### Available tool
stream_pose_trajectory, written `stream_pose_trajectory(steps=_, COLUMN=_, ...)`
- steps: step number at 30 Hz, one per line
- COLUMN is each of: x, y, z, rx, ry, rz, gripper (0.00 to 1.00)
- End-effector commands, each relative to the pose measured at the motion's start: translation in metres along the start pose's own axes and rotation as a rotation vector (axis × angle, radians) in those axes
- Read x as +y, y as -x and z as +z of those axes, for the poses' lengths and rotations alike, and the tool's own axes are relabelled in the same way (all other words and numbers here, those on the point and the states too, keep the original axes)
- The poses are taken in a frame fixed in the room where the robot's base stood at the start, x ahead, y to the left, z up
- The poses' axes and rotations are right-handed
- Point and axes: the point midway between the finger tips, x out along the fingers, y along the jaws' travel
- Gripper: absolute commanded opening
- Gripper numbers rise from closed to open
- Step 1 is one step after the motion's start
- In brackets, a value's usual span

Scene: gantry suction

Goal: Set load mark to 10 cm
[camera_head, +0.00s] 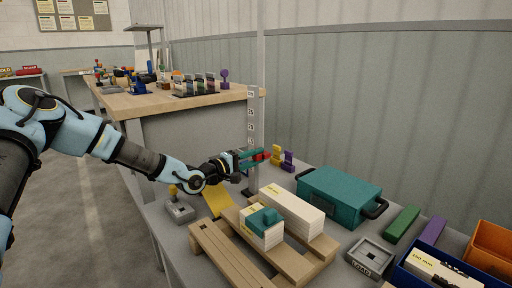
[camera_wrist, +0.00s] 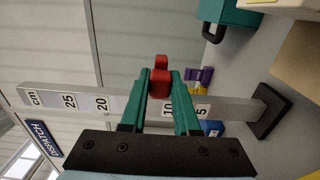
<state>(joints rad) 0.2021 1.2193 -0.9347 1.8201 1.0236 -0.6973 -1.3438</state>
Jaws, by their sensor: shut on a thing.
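The upright scale post (camera_head: 253,125) stands on the table, its number labels facing me. In the wrist view the post (camera_wrist: 228,107) lies sideways, with its dark base (camera_wrist: 271,112) at the right. Labels 5, 10, 20 and 25 can be read there. The red load mark (camera_wrist: 160,80) sits between my green fingertips, close to the 10 label and slightly toward the higher numbers. My gripper (camera_wrist: 161,76) is shut on it. In the head view my gripper (camera_head: 257,156) reaches across the post with the red mark at its tips. The mark's exact reading edge is hidden by the fingers.
A wooden pallet (camera_head: 205,241) with white boxes and a teal block is in front of the post. A teal case (camera_head: 340,190) stands to the right. A grey box with a yellow knob (camera_head: 179,210) is below my arm. Yellow and purple pieces (camera_head: 288,160) stand just behind my gripper.

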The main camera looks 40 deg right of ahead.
Motion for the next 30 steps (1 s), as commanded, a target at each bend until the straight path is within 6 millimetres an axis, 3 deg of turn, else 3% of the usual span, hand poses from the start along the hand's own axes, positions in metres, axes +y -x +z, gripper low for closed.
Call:
stream_pose_trajectory(steps=1, x=-0.0127, y=0.0004, z=-0.0012, rx=0.003, ry=0.002, rz=-0.001, gripper=0.0)
stream_pose_trajectory(steps=3, x=-0.0184, y=0.0004, z=-0.0014, rx=0.003, ry=0.001, rz=-0.001, gripper=0.0)
stream_pose_trajectory(steps=13, x=-0.0195, y=0.0006, z=-0.0017, rx=0.003, ry=0.0, rz=-0.001, gripper=0.0)
stream_pose_trajectory(steps=14, x=-0.0194, y=0.0006, z=-0.0017, rx=0.003, ry=0.0, rz=-0.001, gripper=0.31)
stream_pose_trajectory(steps=21, x=-0.019, y=0.0003, z=-0.001, rx=0.002, ry=0.0, rz=-0.001, gripper=0.58)
stream_pose_trajectory(steps=30, x=-0.0188, y=0.0016, z=-0.0007, rx=0.001, ry=0.0, rz=-0.001, gripper=0.6)
